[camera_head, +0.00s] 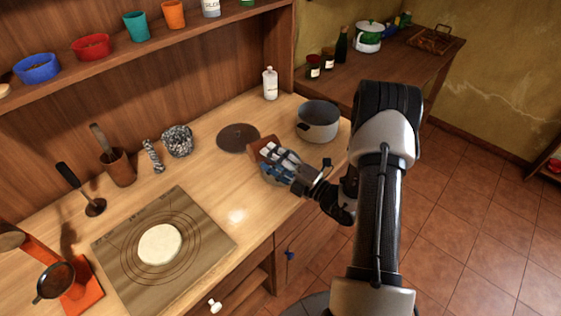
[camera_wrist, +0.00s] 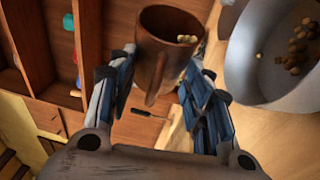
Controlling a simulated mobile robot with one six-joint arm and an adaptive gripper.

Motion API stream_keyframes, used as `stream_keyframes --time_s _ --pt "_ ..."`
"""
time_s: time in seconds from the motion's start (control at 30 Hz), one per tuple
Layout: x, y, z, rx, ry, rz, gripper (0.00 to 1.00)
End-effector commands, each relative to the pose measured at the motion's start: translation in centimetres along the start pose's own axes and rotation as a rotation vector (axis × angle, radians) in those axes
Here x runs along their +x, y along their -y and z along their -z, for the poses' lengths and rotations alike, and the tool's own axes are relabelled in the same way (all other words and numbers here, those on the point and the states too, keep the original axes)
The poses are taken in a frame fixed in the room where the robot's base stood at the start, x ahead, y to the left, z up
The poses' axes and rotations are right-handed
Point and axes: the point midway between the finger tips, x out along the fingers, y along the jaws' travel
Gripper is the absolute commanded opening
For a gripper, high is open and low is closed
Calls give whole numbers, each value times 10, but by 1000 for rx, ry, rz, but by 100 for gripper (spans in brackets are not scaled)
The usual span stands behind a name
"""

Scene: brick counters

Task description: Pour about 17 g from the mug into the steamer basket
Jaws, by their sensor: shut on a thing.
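My gripper (camera_head: 283,162) is shut on the brown mug (camera_head: 262,146) above the counter. In the wrist view the mug (camera_wrist: 168,48) sits between the blue-padded fingers (camera_wrist: 160,85); it looks tilted, and a few pale nut-like pieces show inside near its rim. A grey, round, pot-like vessel (camera_head: 319,126), which seems to be the steamer basket, stands right of the mug at the counter's right end. In the wrist view the vessel (camera_wrist: 245,70) is close beside the mug, with several brown pieces inside. The amount in the mug is partly hidden.
A dark round disc (camera_head: 238,138) lies on the counter left of the mug. A white bottle (camera_head: 270,84) stands behind. A board with dough (camera_head: 160,245) lies at the front left. A shelf with bowls and cups (camera_head: 92,47) runs above the counter.

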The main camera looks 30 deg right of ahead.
Motion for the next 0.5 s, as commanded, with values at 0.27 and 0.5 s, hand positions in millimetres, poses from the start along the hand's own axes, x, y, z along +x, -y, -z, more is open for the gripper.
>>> stream_keyframes --time_s 0.27,0.5 --pt "0 -1 -1 14 2 -8 9" --pt "0 -2 -1 28 3 -14 9"
